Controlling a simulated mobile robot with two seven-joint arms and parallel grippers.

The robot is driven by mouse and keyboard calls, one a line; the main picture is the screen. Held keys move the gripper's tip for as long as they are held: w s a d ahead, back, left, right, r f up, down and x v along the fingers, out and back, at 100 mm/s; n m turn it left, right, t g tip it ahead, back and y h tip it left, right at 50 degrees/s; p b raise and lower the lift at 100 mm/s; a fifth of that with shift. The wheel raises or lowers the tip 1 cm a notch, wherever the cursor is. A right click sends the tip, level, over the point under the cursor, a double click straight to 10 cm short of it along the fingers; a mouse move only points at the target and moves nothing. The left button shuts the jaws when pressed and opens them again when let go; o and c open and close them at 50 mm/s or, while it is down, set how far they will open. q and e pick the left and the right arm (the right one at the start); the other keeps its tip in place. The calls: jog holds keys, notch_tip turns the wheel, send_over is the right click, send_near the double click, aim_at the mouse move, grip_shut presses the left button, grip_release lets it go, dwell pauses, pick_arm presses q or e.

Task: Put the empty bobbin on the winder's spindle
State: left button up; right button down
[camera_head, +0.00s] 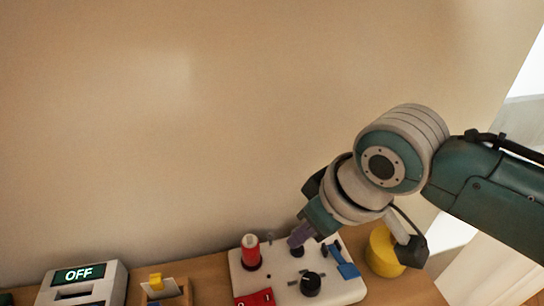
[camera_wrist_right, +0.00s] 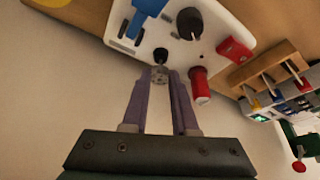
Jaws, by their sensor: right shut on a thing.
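The winder (camera_head: 347,291) is a white board on the wooden table, also seen in the wrist view (camera_wrist_right: 225,20). A short black post (camera_wrist_right: 160,55), which looks like its spindle, stands near its edge; its base (camera_head: 297,251) shows in the head view. My right gripper (camera_head: 301,235) has purple fingers and points down above the post. In the wrist view its tips (camera_wrist_right: 160,78) are shut on a small grey ringed thing, apparently the empty bobbin (camera_wrist_right: 159,74). It appears close to the post; whether they touch I cannot tell. My left gripper is not in view.
On the winder are a red spool (camera_head: 251,250), a black knob (camera_head: 310,284), a blue lever (camera_head: 343,262) and a red switch (camera_head: 255,299). A yellow cylinder (camera_head: 383,254) stands to the right. A box reading OFF (camera_head: 82,288) stands left. A wall is behind.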

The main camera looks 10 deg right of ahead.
jog(key=shift+f, duration=0.45)
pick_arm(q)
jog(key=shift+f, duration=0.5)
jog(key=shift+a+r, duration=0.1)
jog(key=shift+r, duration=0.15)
pick_arm(e)
jog(key=shift+r, duration=0.1)
pick_arm(q)
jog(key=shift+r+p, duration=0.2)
jog(key=shift+p, duration=0.1)
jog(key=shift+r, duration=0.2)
dwell(0.4)
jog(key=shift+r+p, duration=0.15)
jog(key=shift+p, duration=0.15)
pick_arm(e)
jog(key=shift+r, duration=0.1)
jog(key=shift+r+p, duration=0.65)
jog(key=shift+p, duration=0.2)
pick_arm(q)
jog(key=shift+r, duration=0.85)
